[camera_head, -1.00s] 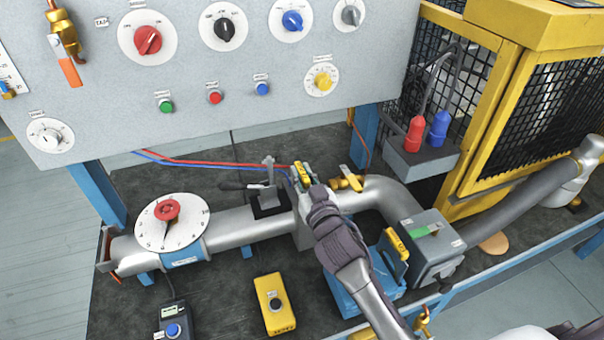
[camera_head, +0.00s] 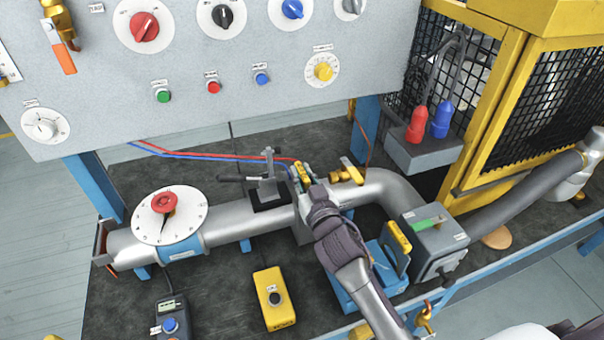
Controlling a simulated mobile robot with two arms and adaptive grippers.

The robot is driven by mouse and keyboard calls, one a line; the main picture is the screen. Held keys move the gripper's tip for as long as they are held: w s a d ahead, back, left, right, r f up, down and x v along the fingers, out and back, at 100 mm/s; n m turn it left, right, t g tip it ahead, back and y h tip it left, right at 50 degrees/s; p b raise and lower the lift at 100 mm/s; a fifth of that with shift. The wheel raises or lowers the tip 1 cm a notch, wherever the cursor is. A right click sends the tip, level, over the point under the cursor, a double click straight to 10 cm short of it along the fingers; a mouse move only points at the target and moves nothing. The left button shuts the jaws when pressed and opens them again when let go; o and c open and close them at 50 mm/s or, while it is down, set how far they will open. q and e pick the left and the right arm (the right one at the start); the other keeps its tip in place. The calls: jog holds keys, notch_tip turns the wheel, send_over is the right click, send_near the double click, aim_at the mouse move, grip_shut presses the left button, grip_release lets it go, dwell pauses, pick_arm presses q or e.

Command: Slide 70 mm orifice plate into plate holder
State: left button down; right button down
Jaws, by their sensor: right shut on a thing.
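My right gripper (camera_head: 307,185) is over the middle of the grey pipe, at the plate holder (camera_head: 302,228). It is shut on the yellow-topped handle of the orifice plate (camera_head: 302,171). The plate's lower part is hidden by the gripper and the holder, so I cannot tell how deep it sits. A second yellow-handled plate (camera_head: 398,238) stands in the blue rack (camera_head: 357,293) to the right of my right forearm. My left gripper is not in view.
A toggle clamp (camera_head: 268,180) stands just left of the holder. A brass valve (camera_head: 347,174) is close on the right. The red-knobbed dial (camera_head: 168,216), yellow box (camera_head: 273,298), handheld meter (camera_head: 171,318) and grey box (camera_head: 436,243) surround the pipe. The control panel (camera_head: 120,90) rises behind.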

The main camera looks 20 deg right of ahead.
jog(key=shift+f+b, duration=0.6)
jog(key=shift+f, duration=0.25)
dwell(0.9)
jog(key=c, duration=1)
grip_release()
jog(key=shift+c, duration=0.2)
jog(key=shift+f, duration=0.15)
jog(key=s, duration=1.2)
jog(key=shift+d, duration=0.25)
jog(key=shift+s, duration=0.1)
